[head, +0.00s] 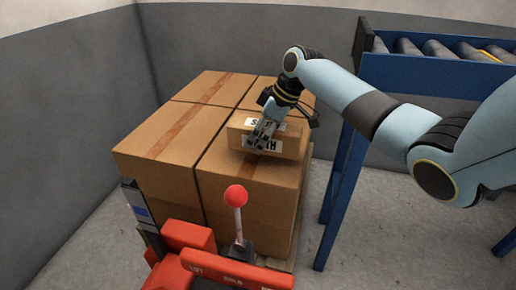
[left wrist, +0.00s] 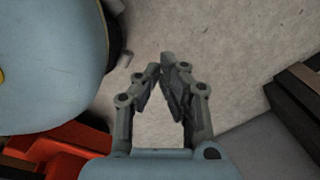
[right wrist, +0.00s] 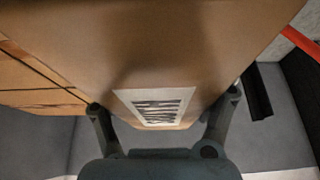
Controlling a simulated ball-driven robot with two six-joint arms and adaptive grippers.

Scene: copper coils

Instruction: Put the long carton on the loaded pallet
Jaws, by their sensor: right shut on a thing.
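The long carton (head: 290,145) is a small brown box with white labels, over the front right box of the loaded pallet (head: 285,265). I cannot tell whether it touches the box beneath. My right gripper (head: 262,136) is shut on it. In the right wrist view the fingers of my right gripper (right wrist: 166,105) are on either side of the carton (right wrist: 205,60) and its printed label. The pallet bears several large taped brown boxes (head: 165,140). My left gripper (left wrist: 161,65) shows only in its wrist view, its fingertips together and empty above the grey floor.
A red pallet truck (head: 190,237) with a red-knobbed lever (head: 236,196) stands at the near side. A blue roller conveyor (head: 430,78) stands on the right. Grey walls (head: 75,80) stand behind and to the left of the boxes.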

